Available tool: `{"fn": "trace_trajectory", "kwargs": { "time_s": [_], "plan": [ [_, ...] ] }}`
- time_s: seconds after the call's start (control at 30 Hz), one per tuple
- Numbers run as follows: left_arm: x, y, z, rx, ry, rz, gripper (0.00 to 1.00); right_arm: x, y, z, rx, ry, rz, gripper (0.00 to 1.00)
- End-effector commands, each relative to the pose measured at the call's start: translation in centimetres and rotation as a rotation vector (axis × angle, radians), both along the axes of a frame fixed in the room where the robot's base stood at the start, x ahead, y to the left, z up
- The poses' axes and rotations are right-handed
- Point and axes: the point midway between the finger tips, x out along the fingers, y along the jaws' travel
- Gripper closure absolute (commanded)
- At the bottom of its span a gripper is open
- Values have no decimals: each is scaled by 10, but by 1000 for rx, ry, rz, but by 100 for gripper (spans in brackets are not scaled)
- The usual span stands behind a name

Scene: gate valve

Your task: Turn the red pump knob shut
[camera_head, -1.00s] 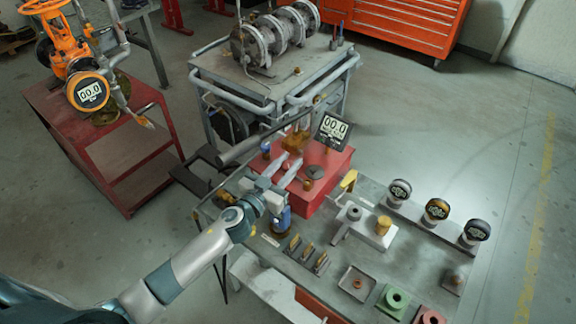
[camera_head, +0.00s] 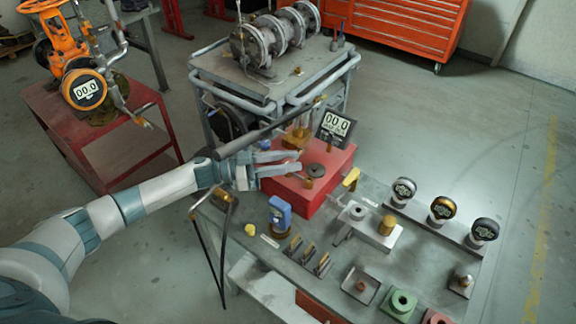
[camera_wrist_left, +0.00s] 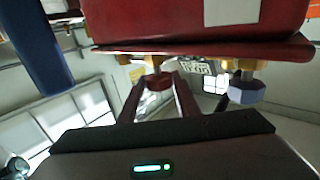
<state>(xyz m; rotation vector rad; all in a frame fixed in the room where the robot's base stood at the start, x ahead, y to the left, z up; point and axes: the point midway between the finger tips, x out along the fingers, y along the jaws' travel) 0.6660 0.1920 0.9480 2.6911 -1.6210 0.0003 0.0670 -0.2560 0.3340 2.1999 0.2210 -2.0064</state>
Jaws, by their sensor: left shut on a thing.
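The red pump box (camera_head: 300,197) stands on the grey bench, with brass fittings (camera_head: 297,138) and a dark round disc (camera_head: 317,171) on top. A display (camera_head: 335,126) behind it reads 00.0. My left gripper (camera_head: 305,163) comes in from the left, level, with its fingers over the box's upper left side. The wrist view looks tilted and shows the box's red body (camera_wrist_left: 195,22) at the top. There my left gripper (camera_wrist_left: 159,82) is shut on a small red knob (camera_wrist_left: 158,82) on a brass stem. A grey-blue knob (camera_wrist_left: 247,92) sits beside it, apart. The head view does not show the red knob clearly.
A red cart with an orange valve (camera_head: 75,65) stands left.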

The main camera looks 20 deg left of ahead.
Motion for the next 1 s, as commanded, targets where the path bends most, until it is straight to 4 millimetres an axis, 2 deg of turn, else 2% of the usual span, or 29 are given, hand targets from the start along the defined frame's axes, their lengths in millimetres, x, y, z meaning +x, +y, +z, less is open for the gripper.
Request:
{"fn": "trace_trajectory", "kwargs": {
  "time_s": [0.13, 0.63, 0.67, 0.7, 1.0],
  "plan": [
    [2, 1, 0, 1, -3, -42, 94, 0, 0, -7, 0, 0, 0, 55],
    [1, 0, 1, 0, -1, -63, 94, 0, 0, -8, 0, 0, 0, 55],
    [1, 0, 1, 0, -1, -63, 64, 0, 0, -8, 0, 0, 0, 55],
    [1, 0, 1, 0, -1, -63, 55, 0, 0, -8, 0, 0, 0, 55],
    [0, 0, 0, 0, 0, -64, 53, 0, -1, -8, -1, 0, 0, 55]
  ]
}}
